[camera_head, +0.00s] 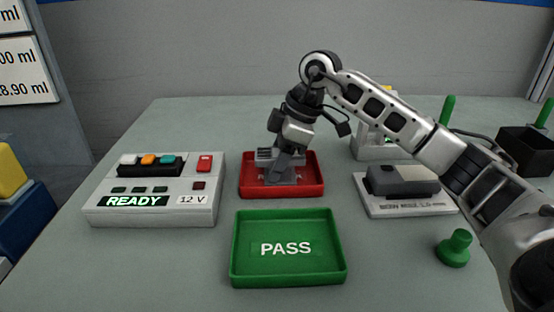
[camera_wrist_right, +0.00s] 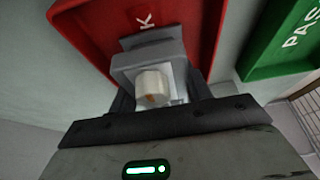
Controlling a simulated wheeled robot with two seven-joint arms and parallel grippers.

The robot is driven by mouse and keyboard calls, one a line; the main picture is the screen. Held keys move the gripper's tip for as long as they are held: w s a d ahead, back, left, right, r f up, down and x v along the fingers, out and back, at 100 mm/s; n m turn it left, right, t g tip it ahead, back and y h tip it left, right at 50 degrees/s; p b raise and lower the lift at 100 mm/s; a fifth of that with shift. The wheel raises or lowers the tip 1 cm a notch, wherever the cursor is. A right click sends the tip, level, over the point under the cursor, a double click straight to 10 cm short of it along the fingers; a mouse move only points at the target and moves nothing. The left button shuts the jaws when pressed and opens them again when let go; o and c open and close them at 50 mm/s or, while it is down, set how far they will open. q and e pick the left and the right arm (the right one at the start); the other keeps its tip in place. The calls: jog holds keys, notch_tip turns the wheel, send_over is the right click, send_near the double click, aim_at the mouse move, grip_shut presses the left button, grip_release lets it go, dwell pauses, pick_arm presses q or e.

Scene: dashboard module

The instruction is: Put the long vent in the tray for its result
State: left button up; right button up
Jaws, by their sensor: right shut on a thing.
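A grey vent part (camera_head: 267,155) is in or just above the red tray (camera_head: 309,186), within its walls. Its slatted top shows in the head view. In the right wrist view the grey part (camera_wrist_right: 150,49) carries a white plug-like piece (camera_wrist_right: 152,88) and lies over the red tray (camera_wrist_right: 88,30), where a white letter K shows. My right gripper (camera_head: 284,163) points down over the red tray and is shut on the vent. I cannot tell whether the vent touches the tray floor. The green PASS tray (camera_head: 338,277) is empty, in front of the red one. My left gripper is out of view.
A test box (camera_head: 150,205) reading READY and 12 V stands left of the trays. A white fixture with a grey block (camera_head: 400,182) stands to the right, near a green knob (camera_head: 454,247). A black bin (camera_head: 525,150) is at the far right. My right arm crosses above the right side.

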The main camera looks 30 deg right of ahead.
jog(key=o, duration=1.1)
jog(key=p+v, duration=0.1)
jog(key=v, duration=1.1)
jog(key=shift+s, duration=0.1)
